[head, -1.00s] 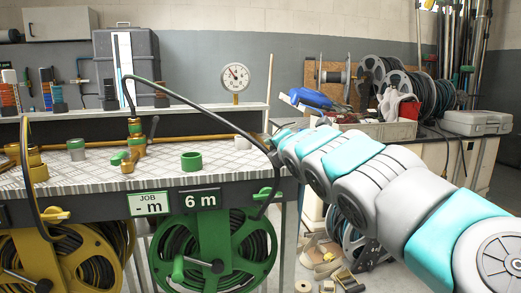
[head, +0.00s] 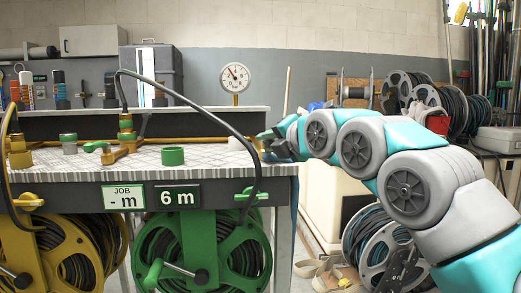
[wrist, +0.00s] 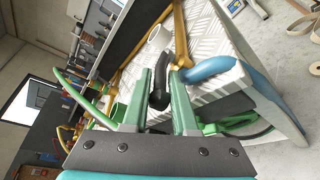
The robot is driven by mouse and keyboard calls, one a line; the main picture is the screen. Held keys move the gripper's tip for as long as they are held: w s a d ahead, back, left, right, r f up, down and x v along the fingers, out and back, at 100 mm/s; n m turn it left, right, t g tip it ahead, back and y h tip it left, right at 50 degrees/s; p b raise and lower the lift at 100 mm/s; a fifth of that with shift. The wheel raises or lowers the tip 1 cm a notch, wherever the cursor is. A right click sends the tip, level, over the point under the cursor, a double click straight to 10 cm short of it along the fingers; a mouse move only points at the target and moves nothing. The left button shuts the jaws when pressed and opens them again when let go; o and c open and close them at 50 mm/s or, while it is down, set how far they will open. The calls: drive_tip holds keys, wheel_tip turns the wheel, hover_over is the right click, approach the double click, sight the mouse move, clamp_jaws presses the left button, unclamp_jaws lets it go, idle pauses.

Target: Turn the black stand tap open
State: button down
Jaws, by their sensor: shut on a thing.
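The black stand tap's lever (wrist: 158,92) shows in the wrist view, between the two green fingers of my gripper (wrist: 162,98). The fingers are shut on this lever. A brass fitting (wrist: 181,60) and a blue hose (wrist: 212,68) are close beside it. In the head view my gripper (head: 270,143) is at the right end of the bench top, by the end of the brass pipe (head: 200,138). There the lever is hidden behind my gripper, and I cannot tell its exact angle.
A green ring (head: 172,155) and a white ring (head: 236,143) stand on the patterned bench top (head: 205,160). A black hose arches from the green-marked tap (head: 126,130) to the green reel (head: 203,250). A pressure gauge (head: 235,78) is behind. Loose parts lie on the floor at right.

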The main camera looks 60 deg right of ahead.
idle(0.3)
drive_tip(key=c, duration=0.8)
unclamp_jaws()
drive_tip(key=shift+c, duration=0.2)
drive_tip(key=shift+s, duration=0.1)
drive_tip(key=v, duration=0.7)
drive_tip(key=shift+s+a, duration=0.2)
drive_tip(key=shift+s, duration=0.05)
drive_tip(key=shift+r, duration=0.1)
